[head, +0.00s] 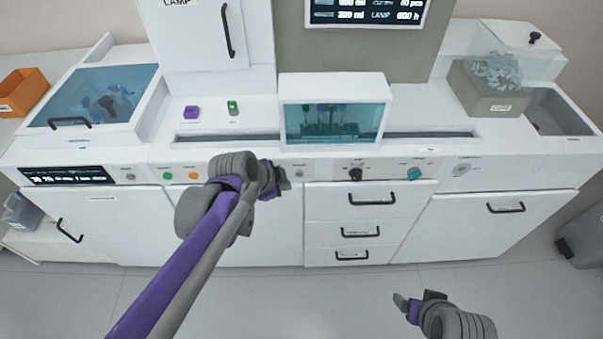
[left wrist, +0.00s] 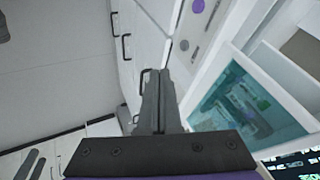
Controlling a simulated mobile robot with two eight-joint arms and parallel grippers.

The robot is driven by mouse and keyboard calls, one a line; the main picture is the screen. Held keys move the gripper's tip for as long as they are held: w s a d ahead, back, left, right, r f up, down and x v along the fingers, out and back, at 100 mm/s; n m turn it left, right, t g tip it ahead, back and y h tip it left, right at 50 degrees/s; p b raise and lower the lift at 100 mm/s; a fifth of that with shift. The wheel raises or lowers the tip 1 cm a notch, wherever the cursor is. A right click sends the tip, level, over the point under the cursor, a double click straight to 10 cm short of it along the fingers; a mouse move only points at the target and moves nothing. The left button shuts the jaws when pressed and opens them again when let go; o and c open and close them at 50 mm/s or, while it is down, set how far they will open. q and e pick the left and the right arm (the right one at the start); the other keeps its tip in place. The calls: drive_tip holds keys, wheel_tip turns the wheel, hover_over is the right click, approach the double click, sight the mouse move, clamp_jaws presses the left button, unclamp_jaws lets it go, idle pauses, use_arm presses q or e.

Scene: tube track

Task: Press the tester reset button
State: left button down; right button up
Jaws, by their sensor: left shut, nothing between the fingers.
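A small grey round button (head: 299,173) sits on the white front panel below the teal-windowed box; its label is too small to read, so I cannot be sure it is the reset button. My left gripper (head: 284,178) is shut and empty, just left of that button in the head view. Whether it touches the panel I cannot tell. In the left wrist view its shut fingers (left wrist: 153,98) point toward the cabinet front, with a grey button (left wrist: 184,45) beyond them. My right gripper (head: 417,298) is open and empty, low in front of the cabinets.
The teal-windowed box (head: 334,82) stands above the panel. Green (head: 167,176) and orange (head: 194,175) buttons lie to the left, a black knob (head: 356,174) and teal switch (head: 414,173) to the right. Drawer handles (head: 372,199) stick out below. The floor in front is clear.

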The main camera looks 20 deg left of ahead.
use_arm(q)
drive_tip(key=shift+w+a, duration=0.1)
drive_tip(key=shift+w, duration=0.05)
drive_tip(key=b, duration=0.1)
approach(297, 176)
drive_tip(key=d+f, duration=0.4)
drive_tip(key=f, duration=0.1)
drive_tip(key=w, duration=0.1)
drive_tip(key=w+a, duration=0.1)
drive_tip(key=w, duration=0.1)
drive_tip(key=shift+a, duration=0.15)
